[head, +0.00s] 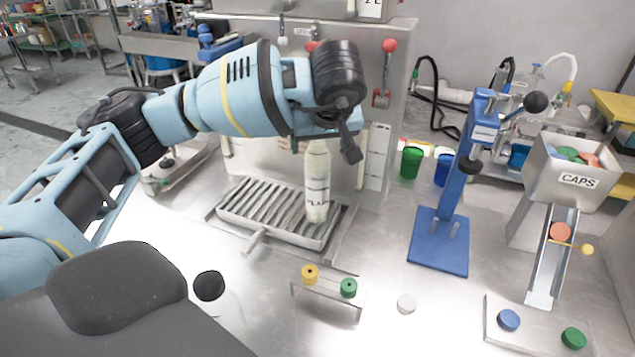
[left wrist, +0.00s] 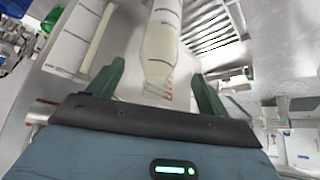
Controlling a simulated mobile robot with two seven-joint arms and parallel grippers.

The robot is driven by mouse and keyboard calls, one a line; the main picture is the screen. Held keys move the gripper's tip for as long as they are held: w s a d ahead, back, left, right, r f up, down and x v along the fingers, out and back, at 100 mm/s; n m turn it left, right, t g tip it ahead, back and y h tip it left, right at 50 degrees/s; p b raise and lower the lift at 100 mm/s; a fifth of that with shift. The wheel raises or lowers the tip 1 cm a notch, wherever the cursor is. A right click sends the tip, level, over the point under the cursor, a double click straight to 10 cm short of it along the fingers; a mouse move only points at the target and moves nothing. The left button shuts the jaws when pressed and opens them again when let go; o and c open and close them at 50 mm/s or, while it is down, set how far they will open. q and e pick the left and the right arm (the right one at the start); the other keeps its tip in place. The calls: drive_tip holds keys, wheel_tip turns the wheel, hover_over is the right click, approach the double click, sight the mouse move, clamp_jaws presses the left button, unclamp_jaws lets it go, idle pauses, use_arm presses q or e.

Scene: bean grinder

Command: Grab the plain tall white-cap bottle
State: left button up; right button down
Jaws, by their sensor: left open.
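My left gripper is open at the bottle's upper end. In the left wrist view, the bottle (left wrist: 162,40) narrows down between the two green fingers of my left gripper (left wrist: 158,74), with a gap on each side. My right gripper is not in view.
A blue press (head: 440,240), green cup (head: 411,162) and caps hopper (head: 577,181) stand to the right. The machine (head: 384,120) rises close behind the bottle.

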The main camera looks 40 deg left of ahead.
sight(319, 147)
use_arm(q)
drive_tip(key=shift+x, duration=2.55)
drive_tip(key=shift+r, duration=0.1)
drive_tip(key=shift+w+r, duration=0.1)
clamp_jaws()
